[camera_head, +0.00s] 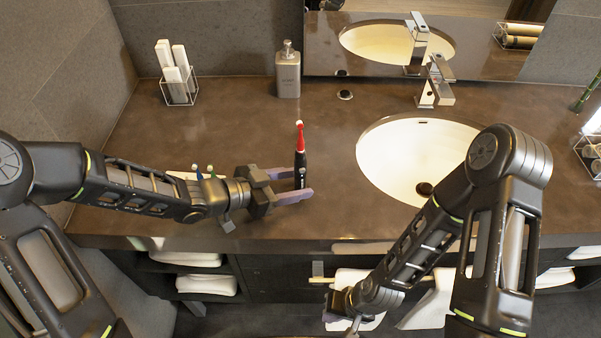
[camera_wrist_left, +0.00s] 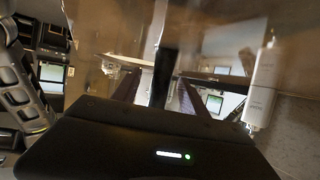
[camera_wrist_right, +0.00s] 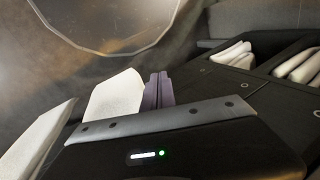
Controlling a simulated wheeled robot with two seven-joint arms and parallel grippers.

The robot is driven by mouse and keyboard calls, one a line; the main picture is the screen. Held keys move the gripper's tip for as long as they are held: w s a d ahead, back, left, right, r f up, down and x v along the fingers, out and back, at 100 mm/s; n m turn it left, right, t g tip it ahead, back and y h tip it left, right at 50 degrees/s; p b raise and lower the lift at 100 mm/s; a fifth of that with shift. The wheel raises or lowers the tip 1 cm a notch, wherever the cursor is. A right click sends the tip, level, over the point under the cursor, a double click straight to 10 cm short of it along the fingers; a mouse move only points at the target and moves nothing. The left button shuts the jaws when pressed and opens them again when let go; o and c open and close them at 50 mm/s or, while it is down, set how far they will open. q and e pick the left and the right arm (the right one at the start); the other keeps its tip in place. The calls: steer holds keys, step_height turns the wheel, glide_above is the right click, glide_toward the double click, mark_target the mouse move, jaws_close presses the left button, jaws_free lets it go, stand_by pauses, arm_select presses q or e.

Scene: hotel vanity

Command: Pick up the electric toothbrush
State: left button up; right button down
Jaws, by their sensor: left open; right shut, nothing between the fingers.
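The electric toothbrush (camera_head: 300,160), black with a red head, stands upright on the brown counter. My left gripper (camera_head: 302,184) is open around its lower body, with one purple finger on the far side and one on the near side. In the left wrist view the toothbrush (camera_wrist_left: 163,75) is a dark upright shape between the two fingers (camera_wrist_left: 158,95); I cannot tell whether they touch it. My right gripper (camera_head: 335,305) is low in front of the counter edge, empty. In the right wrist view its purple fingers (camera_wrist_right: 158,92) are together.
The white sink (camera_head: 395,165) and its faucet (camera_head: 436,85) are on the right. A grey soap dispenser (camera_head: 288,75) and a wire holder with white items (camera_head: 177,80) stand at the back. Two small brush heads show behind my left arm. Folded towels (camera_head: 207,284) lie on shelves below.

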arm_select(q)
steer(key=x, duration=0.5)
steer(key=shift+w, duration=0.15)
steer(key=shift+c, duration=0.4)
jaws_close()
stand_by(0.6)
